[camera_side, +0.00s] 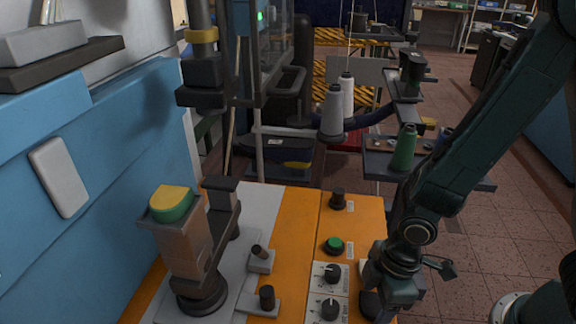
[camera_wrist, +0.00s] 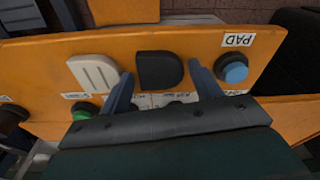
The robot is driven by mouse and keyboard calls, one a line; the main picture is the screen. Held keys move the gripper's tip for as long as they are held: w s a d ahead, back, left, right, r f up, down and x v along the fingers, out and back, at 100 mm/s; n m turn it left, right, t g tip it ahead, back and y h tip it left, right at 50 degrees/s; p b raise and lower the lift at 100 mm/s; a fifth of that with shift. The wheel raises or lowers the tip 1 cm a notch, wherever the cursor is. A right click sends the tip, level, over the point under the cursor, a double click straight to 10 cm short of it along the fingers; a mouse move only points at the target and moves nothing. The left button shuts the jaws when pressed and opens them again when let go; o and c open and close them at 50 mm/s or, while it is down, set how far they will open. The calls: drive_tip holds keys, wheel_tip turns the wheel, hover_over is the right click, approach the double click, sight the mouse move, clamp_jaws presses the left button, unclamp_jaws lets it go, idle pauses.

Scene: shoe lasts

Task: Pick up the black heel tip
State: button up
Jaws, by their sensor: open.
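The black heel tip (camera_wrist: 160,71) is a dark D-shaped piece lying flat on the orange panel (camera_wrist: 40,60) in the wrist view. My gripper (camera_wrist: 160,69) is open, with one finger on each side of the heel tip and a gap showing on both sides. Nothing is held. In the side view my gripper (camera_side: 385,298) is low over the right edge of the orange panel (camera_side: 300,225). The heel tip is hard to tell apart from the dark gripper there.
A pale ridged piece (camera_wrist: 94,73) lies left of the heel tip, near a green button (camera_wrist: 84,111). A blue button (camera_wrist: 233,70) with a PAD label stands close to the right finger. Knobs (camera_side: 332,272) and a machine post with a green and yellow top (camera_side: 171,203) stand left of my gripper.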

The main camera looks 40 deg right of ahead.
sight(375, 303)
idle(0.3)
drive_tip(key=c, duration=0.7)
drive_tip(key=shift+c, duration=0.2)
drive_tip(key=shift+r, duration=0.1)
wheel_tip(375, 303, up, 20)
idle(0.6)
idle(0.6)
